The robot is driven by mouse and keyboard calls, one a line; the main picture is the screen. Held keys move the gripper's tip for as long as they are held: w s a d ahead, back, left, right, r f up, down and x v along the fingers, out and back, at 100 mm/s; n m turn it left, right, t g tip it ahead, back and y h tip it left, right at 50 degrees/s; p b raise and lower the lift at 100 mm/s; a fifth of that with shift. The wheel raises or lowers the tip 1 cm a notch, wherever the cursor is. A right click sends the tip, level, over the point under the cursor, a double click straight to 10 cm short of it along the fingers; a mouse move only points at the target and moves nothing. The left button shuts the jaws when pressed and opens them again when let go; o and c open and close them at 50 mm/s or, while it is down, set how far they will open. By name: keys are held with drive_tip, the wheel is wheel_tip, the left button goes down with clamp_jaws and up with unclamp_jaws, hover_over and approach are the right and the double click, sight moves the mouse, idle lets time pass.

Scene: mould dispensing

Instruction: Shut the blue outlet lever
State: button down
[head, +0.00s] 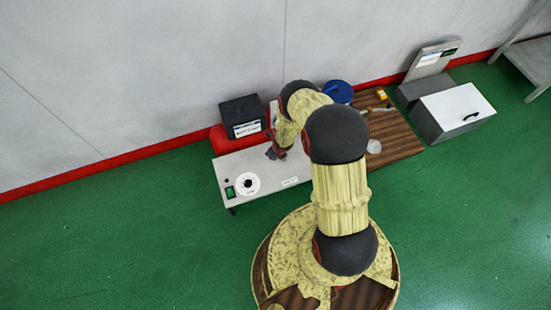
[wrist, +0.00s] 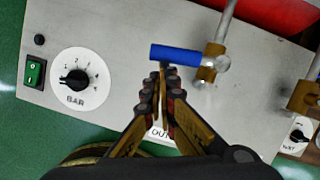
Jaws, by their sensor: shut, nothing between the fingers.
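The blue outlet lever (wrist: 186,55) shows in the wrist view at the upper middle, pointing left from a brass valve (wrist: 210,68) on a metal pipe. My gripper (wrist: 164,70) is shut and empty, with its fingertips just below the lever's left part; I cannot tell whether they touch it. In the head view my gripper (head: 277,152) is over the grey panel (head: 268,176), and my arm hides the lever there.
A dial marked BAR (wrist: 76,80) and a green switch (wrist: 35,72) sit on the panel's left. A second brass valve (wrist: 302,98) is at the right. A red tank (wrist: 280,14) lies behind. A wooden board (head: 398,140) and white-lidded box (head: 455,108) stand right.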

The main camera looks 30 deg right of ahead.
drive_tip(key=shift+w+a, duration=0.15)
drive_tip(key=shift+w, duration=0.3)
idle(0.5)
